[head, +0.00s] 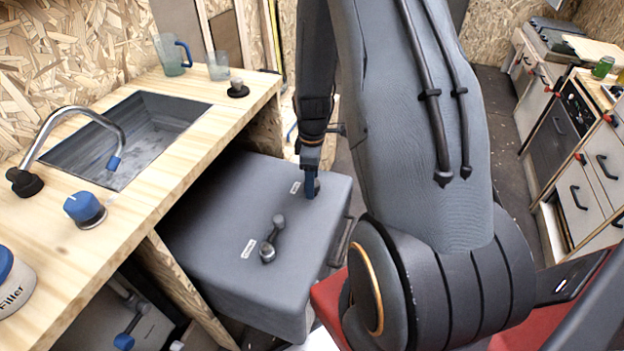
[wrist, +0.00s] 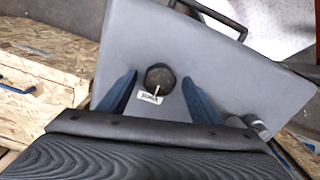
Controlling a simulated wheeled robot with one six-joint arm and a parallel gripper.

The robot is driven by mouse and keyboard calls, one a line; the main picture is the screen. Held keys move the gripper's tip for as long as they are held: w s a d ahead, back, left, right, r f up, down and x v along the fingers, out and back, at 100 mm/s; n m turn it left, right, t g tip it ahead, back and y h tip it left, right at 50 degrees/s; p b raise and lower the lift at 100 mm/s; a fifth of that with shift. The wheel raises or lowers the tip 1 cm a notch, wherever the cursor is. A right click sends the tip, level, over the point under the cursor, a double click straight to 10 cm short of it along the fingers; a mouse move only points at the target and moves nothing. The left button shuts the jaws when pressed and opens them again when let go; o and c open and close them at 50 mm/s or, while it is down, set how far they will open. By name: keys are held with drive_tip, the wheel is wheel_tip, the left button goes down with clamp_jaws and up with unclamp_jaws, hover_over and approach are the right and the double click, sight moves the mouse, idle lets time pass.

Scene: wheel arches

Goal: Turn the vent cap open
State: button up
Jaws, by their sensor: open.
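The round dark cap (wrist: 160,78), apparently the vent cap, sits on top of a grey box (head: 205,220). A small white label lies beside it; its print is too small to read surely. My gripper (head: 311,190) points down at the box's far right part. In the wrist view my gripper (wrist: 160,77) is open, with one blue finger on each side of the cap. Gaps show between the fingers and the cap. In the head view the cap is mostly hidden by the fingers.
A metal lever handle (head: 268,245) with its own label stands nearer on the box. A black bar handle (head: 341,242) is on the box's right side. The wooden counter (head: 150,215) with a sink (head: 130,135) is to the left, partly over the box.

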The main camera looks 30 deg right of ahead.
drive_tip(key=c, duration=1)
drive_tip(key=shift+c, duration=0.2)
drive_tip(key=shift+m, duration=0.4)
drive_tip(key=m+p, duration=0.1)
drive_tip(key=m, duration=0.2)
drive_tip(key=shift+m+p, duration=0.3)
drive_tip(key=m+p, duration=0.1)
drive_tip(key=m, duration=0.3)
drive_tip(key=shift+m, duration=0.3)
drive_tip(key=m, duration=0.4)
drive_tip(key=shift+m+p, duration=0.3)
drive_tip(key=shift+p, duration=0.1)
drive_tip(key=shift+m, duration=2.2)
drive_tip(key=shift+w, duration=0.1)
